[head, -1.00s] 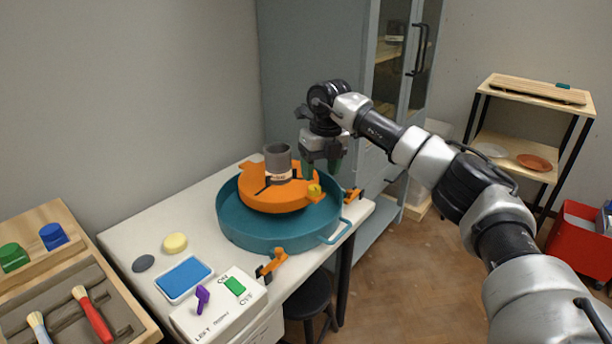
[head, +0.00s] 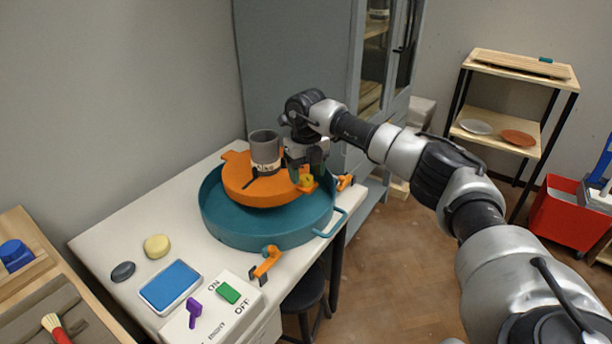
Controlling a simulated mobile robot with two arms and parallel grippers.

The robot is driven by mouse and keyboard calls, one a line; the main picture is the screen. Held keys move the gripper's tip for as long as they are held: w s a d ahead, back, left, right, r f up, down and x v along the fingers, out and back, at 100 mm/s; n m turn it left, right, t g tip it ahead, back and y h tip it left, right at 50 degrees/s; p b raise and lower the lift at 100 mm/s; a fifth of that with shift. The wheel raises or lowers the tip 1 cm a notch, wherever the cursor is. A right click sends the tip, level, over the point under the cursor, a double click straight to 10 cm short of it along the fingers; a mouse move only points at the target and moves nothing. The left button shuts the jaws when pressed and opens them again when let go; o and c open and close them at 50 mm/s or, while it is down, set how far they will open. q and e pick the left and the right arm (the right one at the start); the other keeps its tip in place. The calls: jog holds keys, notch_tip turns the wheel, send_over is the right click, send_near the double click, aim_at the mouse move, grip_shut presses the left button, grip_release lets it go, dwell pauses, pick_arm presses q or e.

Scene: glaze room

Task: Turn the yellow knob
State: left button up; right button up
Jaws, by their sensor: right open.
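The plate lies in the teal basin (head: 222,221) on the white table. A grey cup (head: 264,147) stands on the orange plate just left of the gripper. My left gripper is not in view.
A control box (head: 214,312) with a purple lever (head: 194,312) and green switch (head: 228,293) is in front. A blue sponge tray (head: 170,287) lies left. A cabinet (head: 300,60) stands behind.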

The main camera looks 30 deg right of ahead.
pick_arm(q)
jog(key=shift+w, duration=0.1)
pick_arm(e)
jog(key=shift+f, duration=0.65)
jog(key=c, duration=0.9)
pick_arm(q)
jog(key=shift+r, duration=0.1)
pick_arm(e)
jog(key=shift+r, duration=0.1)
jog(key=n+p, duration=0.2)
jog(key=n, duration=0.3)
jog(key=shift+n+p, duration=0.3)
jog(key=shift+p, duration=0.1)
pick_arm(q)
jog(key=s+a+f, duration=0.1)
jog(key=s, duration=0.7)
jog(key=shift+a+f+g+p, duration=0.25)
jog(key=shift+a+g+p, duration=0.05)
jog(key=shift+p, duration=0.05)
pick_arm(e)
jog(key=shift+a+n, duration=0.1)
jog(key=shift+n, duration=1.7)
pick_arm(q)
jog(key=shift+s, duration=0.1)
